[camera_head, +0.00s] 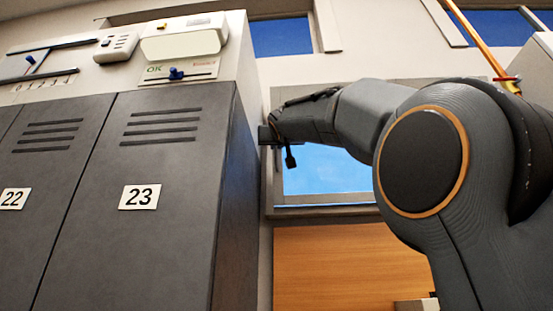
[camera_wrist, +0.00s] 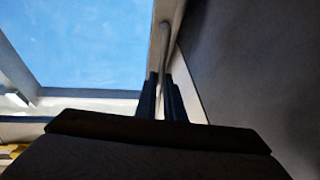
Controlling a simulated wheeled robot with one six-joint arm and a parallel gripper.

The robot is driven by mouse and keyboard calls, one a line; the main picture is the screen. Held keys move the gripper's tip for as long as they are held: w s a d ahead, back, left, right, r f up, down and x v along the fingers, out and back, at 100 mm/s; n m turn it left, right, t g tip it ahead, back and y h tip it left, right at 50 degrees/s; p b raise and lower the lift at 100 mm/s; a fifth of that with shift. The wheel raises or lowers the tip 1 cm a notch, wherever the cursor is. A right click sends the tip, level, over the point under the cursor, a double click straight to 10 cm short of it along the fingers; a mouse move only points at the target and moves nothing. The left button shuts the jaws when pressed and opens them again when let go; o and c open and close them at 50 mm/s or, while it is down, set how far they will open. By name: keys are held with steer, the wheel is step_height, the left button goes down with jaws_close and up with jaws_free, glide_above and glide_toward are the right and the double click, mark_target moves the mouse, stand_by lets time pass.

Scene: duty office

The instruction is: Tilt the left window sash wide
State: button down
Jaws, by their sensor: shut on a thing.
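A window sash (camera_head: 270,190) with a pale frame and blue sky behind its pane stands past the lockers, partly hidden by my arm. In the wrist view its pane (camera_wrist: 85,45) fills the upper left. A slim pale handle (camera_wrist: 164,42) runs along the sash's right side there and passes down between my fingers. My gripper (camera_wrist: 162,80) is shut on this handle. In the head view my gripper (camera_head: 268,135) is at the sash's left edge, close beside the locker side, and the handle is hard to make out. I cannot tell whether the sash is tilted.
Grey lockers (camera_head: 160,190) stand close on the left; their side also fills the wrist view's right. A box with switches (camera_head: 185,45) sits above them. A wooden panel (camera_head: 345,265) is below the window. An orange pole (camera_head: 475,40) slants at upper right.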

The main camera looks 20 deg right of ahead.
steer(key=c, duration=1.9)
jaws_free()
steer(key=shift+o, duration=0.2)
steer(key=b+v, duration=0.4)
steer(key=v, duration=0.3)
steer(key=shift+s+f, duration=0.25)
steer(key=shift+s, duration=0.05)
steer(key=shift+a, duration=0.1)
